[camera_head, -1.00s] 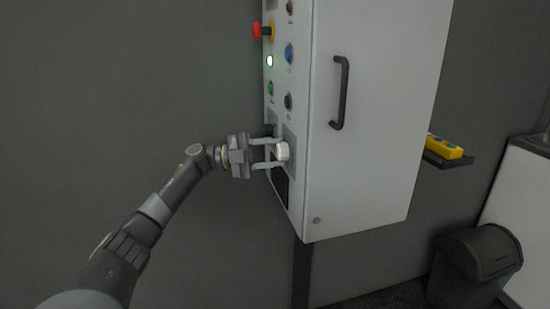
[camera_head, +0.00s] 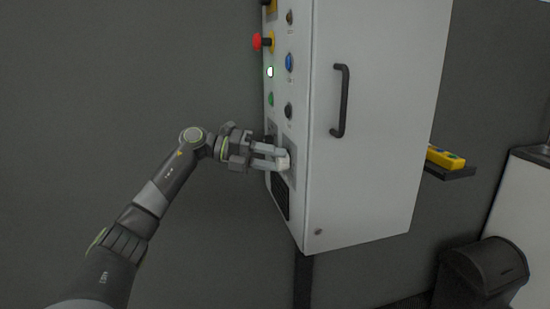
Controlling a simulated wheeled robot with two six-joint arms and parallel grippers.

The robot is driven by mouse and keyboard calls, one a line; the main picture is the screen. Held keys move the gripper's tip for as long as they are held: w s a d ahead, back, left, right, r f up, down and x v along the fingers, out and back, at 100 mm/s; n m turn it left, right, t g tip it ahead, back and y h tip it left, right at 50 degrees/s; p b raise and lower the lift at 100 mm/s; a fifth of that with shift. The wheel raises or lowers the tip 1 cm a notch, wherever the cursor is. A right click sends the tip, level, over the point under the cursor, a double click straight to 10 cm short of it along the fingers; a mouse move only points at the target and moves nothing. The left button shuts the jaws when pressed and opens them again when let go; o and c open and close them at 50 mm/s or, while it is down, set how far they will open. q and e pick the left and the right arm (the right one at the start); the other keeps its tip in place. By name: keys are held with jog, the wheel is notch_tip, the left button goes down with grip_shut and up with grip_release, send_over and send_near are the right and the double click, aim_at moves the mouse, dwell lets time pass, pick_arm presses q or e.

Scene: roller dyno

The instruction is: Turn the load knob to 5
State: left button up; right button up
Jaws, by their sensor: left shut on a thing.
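A pale knob (camera_head: 283,160) sits low on the narrow front panel of the grey control cabinet (camera_head: 375,130). I take it to be the load knob; its scale and markings are too small to read. My left gripper (camera_head: 274,158) reaches in from the left and is shut on the knob, with its fingers rolled at a tilt. The fingers hide part of the knob and the panel around it. My right gripper is not in view.
Above the knob are a red emergency button (camera_head: 262,41), a lit white lamp (camera_head: 270,72), a green button (camera_head: 270,99) and a blue button (camera_head: 290,62). A black handle (camera_head: 341,100) juts from the cabinet's side. Free room lies left of the cabinet.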

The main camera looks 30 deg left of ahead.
pick_arm(q)
jog(key=shift+r+m, duration=0.35)
jog(key=shift+m, duration=0.05)
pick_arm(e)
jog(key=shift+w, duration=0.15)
pick_arm(q)
jog(key=shift+y, duration=0.3)
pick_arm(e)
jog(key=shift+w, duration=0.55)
pick_arm(q)
jog(key=o, duration=1)
jog(key=shift+a+f, duration=0.1)
jog(key=shift+c, duration=0.2)
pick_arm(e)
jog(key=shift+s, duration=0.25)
pick_arm(q)
jog(key=shift+f, duration=0.1)
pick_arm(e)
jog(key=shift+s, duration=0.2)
pick_arm(q)
jog(key=shift+s+a, duration=0.1)
jog(key=shift+a, duration=0.1)
jog(key=b+v, duration=0.1)
jog(key=v, duration=1.5)
jog(key=shift+s+a, duration=0.15)
jog(key=shift+a, duration=0.1)
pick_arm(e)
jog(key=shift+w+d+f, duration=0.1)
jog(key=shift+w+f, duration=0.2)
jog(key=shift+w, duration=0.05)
